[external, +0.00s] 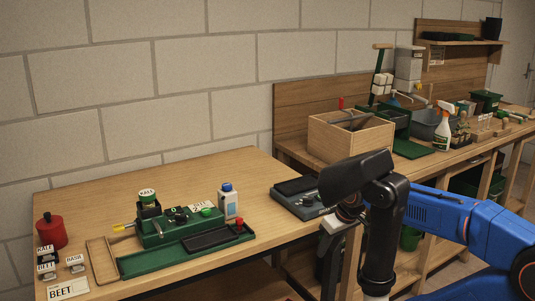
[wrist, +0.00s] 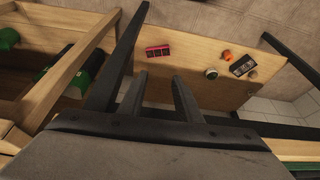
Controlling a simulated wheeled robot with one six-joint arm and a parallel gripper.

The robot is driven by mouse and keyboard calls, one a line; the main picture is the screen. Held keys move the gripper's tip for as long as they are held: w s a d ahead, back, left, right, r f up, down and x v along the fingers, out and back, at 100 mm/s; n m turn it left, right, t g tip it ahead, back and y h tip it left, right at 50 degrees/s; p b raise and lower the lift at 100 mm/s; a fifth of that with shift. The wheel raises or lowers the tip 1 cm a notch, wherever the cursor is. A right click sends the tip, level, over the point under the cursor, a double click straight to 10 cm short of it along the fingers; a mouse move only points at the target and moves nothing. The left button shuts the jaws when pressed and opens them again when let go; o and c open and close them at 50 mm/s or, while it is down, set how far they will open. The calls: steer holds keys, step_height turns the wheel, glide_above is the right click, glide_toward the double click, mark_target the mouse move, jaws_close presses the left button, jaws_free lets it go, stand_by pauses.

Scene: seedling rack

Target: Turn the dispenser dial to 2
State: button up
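The green dispenser (external: 175,231) stands on the near wooden bench in the external view. A small dark knob (external: 181,215) on it looks like the dial; its setting is too small to read. A jar labelled KALE (external: 147,197) sits at its left end. My gripper (wrist: 159,77) shows in the wrist view with its two fingers apart and nothing between them. In the external view my wrist is right of the bench, well away from the dispenser, and the fingers cannot be made out. The dispenser is not recognisable in the wrist view.
A green tray (external: 140,266) lies before the dispenser. A white bottle with a blue cap (external: 228,200) and a grey device (external: 300,201) stand to its right. A red can (external: 50,231) and label cards (external: 68,290) are at the left. The bench's back area is clear.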

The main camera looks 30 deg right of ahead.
steer(key=a+r+n+g+y, duration=0.1)
steer(key=a+r+n+g, duration=0.25)
steer(key=a+r, duration=0.6)
step_height(320, 180, up, 23)
steer(key=n+h, duration=0.1)
steer(key=n, duration=0.5)
glide_above(178, 214)
steer(key=shift+g, duration=0.35)
step_height(178, 214, down, 17)
steer(key=shift+s+r, duration=0.1)
steer(key=shift+s, duration=0.05)
jaws_close()
